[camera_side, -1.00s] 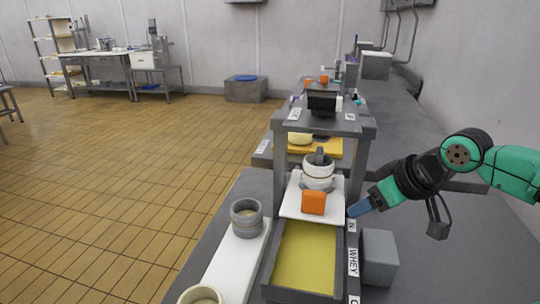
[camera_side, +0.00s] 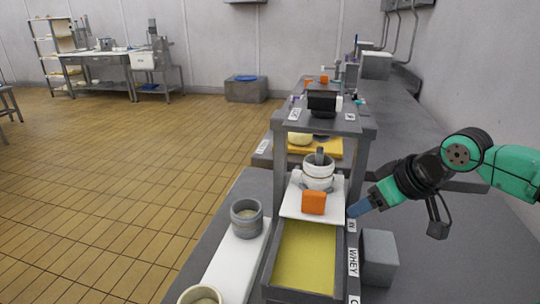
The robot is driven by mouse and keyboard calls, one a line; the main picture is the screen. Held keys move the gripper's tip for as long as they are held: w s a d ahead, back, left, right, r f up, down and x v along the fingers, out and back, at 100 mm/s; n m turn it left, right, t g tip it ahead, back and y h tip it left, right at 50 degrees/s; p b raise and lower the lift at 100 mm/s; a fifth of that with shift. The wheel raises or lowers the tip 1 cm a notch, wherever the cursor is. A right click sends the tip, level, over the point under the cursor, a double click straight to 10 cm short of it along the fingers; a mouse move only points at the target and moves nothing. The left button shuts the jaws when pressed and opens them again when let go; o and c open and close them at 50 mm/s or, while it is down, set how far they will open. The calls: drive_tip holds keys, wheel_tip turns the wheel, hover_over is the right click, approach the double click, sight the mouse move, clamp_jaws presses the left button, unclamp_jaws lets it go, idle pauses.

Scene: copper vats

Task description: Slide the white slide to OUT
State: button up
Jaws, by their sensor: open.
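The white slide (camera_side: 292,207) is a flat plate at the far end of a grey frame, under the raised grey shelf. An orange block (camera_side: 313,203) stands at its near edge, and a white and grey round pot (camera_side: 317,174) sits behind the block. My gripper (camera_side: 353,211) is just right of the slide, its blue-grey fingertip pointing left and down beside the frame's right rail. I cannot tell if it touches the slide or rail. It holds nothing that I can see. Labels run along the right rail; one reads "WHEY" (camera_side: 353,262), and others are partly hidden or cut off.
A yellow recessed bed (camera_side: 305,257) lies in front of the slide. A white board (camera_side: 232,266) with a grey cup (camera_side: 246,218) is to the left. A grey block (camera_side: 379,257) stands right of the rail. The raised grey shelf (camera_side: 340,124) has posts close to my arm.

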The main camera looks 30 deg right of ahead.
sight(323, 181)
idle(0.4)
drive_tip(key=shift+c, duration=1.3)
drive_tip(key=shift+w+a+r, duration=0.1)
drive_tip(key=shift+w+r, duration=0.05)
drive_tip(key=shift+r, duration=0.15)
drive_tip(key=c, duration=0.3)
drive_tip(key=w+a+r+m+g, duration=0.1)
drive_tip(key=w+r+m, duration=0.1)
drive_tip(key=w+a+r+m+g+h, duration=0.1)
drive_tip(key=a+r+m, duration=0.1)
drive_tip(key=r+m, duration=0.1)
drive_tip(key=w+a+r+m+g+h, duration=0.1)
drive_tip(key=w+r+m+g, duration=0.1)
drive_tip(key=r+m, duration=0.1)
drive_tip(key=shift+w+a+r, duration=0.15)
drive_tip(key=shift+w+r, duration=0.1)
drive_tip(key=shift+w, duration=0.05)
clamp_jaws()
drive_tip(key=shift+m+g+h, duration=0.3)
drive_tip(key=shift+m, duration=0.2)
drive_tip(key=x, duration=0.9)
drive_tip(key=shift+w+f, duration=0.3)
